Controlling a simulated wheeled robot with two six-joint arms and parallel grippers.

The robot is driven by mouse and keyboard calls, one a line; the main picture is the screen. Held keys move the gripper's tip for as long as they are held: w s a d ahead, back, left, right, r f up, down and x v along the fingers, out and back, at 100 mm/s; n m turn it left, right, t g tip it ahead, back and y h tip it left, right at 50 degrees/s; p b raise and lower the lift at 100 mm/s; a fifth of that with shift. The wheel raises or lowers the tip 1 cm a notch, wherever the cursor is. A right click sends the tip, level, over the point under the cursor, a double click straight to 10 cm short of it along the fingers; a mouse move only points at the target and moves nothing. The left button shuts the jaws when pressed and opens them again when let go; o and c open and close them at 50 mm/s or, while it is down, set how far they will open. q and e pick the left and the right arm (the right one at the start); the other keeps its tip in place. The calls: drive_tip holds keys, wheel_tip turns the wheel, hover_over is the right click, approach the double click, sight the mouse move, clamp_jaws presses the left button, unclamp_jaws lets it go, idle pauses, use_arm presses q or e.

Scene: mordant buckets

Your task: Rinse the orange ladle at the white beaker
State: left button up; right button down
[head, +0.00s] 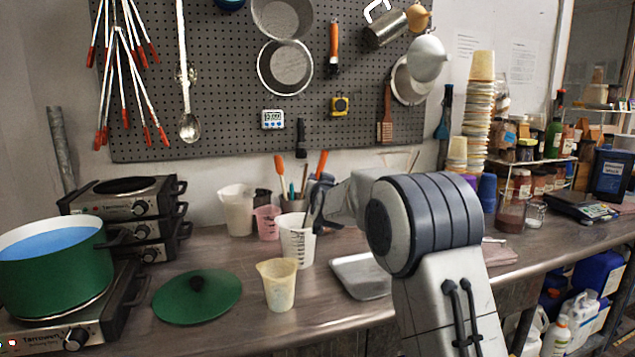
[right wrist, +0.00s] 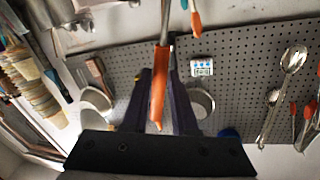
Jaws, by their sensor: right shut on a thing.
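An orange-handled ladle (head: 321,163) stands roughly upright in my right gripper (head: 322,198). In the right wrist view its orange handle (right wrist: 158,90) lies between the two dark fingers of the gripper (right wrist: 162,78), and a thin metal stem runs on from it. The gripper is shut on the handle. The white beaker (head: 297,247), with dark graduation marks, stands just below and left of the gripper. The ladle's lower end is not visible, so I cannot tell whether it is inside the beaker. My left gripper is in neither view.
A yellowish beaker (head: 280,287) stands in front, with a green lid (head: 197,297) and green pot (head: 52,266) to its left. Another white jug (head: 237,212), a pink beaker (head: 267,223) and a utensil holder (head: 293,203) stand behind. A metal tray (head: 360,276) lies right.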

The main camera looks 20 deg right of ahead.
drive_tip(key=shift+s+a, duration=0.1)
drive_tip(key=shift+a, duration=0.05)
drive_tip(key=shift+s+a, duration=0.45)
drive_tip(key=shift+s, duration=0.05)
drive_tip(key=shift+w+d, duration=0.1)
drive_tip(key=shift+w+d, duration=0.5)
drive_tip(key=shift+w, duration=0.05)
drive_tip(key=shift+s+a, duration=0.1)
idle(0.7)
